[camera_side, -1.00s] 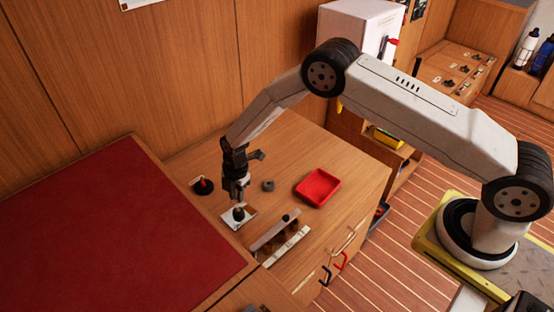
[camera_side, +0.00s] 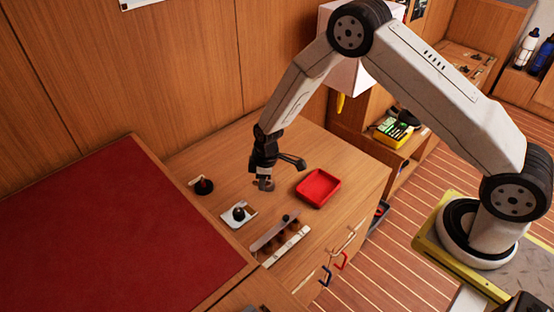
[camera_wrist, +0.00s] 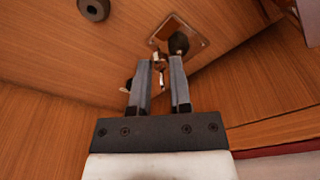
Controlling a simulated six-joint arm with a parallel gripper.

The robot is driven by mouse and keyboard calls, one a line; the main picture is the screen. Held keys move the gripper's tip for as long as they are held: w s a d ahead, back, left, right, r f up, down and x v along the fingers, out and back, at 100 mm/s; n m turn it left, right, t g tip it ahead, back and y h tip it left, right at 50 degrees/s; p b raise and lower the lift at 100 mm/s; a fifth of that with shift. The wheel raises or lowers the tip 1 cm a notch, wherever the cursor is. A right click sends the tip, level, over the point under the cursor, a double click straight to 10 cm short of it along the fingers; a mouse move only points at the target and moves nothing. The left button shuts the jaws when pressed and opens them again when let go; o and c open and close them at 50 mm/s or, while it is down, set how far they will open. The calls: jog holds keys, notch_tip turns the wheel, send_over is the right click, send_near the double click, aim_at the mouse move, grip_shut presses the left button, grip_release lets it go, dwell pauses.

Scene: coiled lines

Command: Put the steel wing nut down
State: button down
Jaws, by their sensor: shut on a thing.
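My gripper (camera_side: 264,184) hangs over the wooden worktop, left of the red tray. In the wrist view its fingers (camera_wrist: 160,66) are shut on a small shiny metal piece, the steel wing nut (camera_wrist: 159,62), which shows between the fingertips. The nut is too small to make out in the side view. A pale square plate with a dark knob (camera_side: 239,213) lies on the worktop, to the lower left of my gripper. In the wrist view the plate (camera_wrist: 200,41) shows beyond the fingertips, apart from them.
A red tray (camera_side: 318,188) stands empty on the right of the worktop. A strip rack (camera_side: 281,238) lies near the front edge. A dark ring (camera_wrist: 93,8) lies on the worktop.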

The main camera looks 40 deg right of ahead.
jog(key=s+d+r+m+h, duration=0.1)
jog(key=s+d+m, duration=0.3)
jog(key=m, duration=0.5)
jog(key=shift+s+d+r, duration=0.15)
jog(key=shift+d+r, duration=0.1)
jog(key=shift+r, duration=0.6)
send_over(253, 186)
jog(key=s, duration=0.1)
notch_tip(253, 186, down, 8)
jog(key=shift+s+d+f, duration=0.1)
jog(key=shift+d, duration=0.05)
jog(key=shift+w+f, duration=0.65)
